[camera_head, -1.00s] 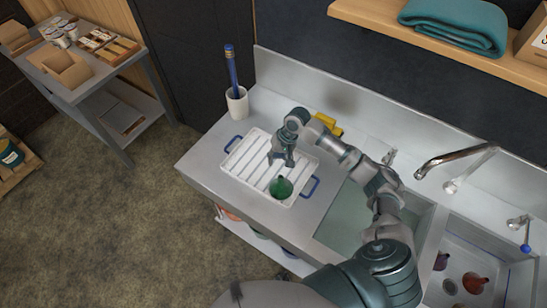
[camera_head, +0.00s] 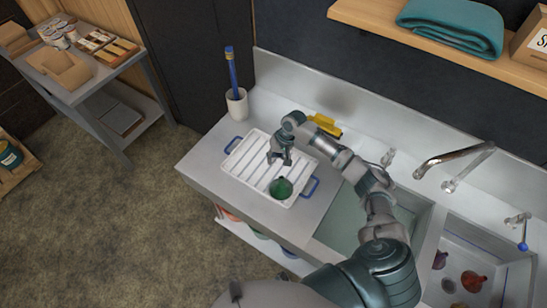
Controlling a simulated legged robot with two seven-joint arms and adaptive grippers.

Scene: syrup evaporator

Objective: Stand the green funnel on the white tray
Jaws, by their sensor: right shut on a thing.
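The green funnel (camera_head: 281,189) rests on the slatted white tray (camera_head: 238,173), near the tray's right end. It appears to stand wide end down with its narrow end up. My right gripper (camera_head: 279,161) points down over the middle of the tray, behind the funnel in the picture. A small gap shows between its fingers and the funnel. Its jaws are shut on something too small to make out. My left gripper is not in view.
A white cup (camera_head: 237,104) with a blue brush stands behind the tray. A yellow object (camera_head: 325,124) lies by the back wall. The sink (camera_head: 345,215) is right of the tray, and a second basin holds several coloured pieces (camera_head: 473,281). A tap (camera_head: 452,158) overhangs the sinks.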

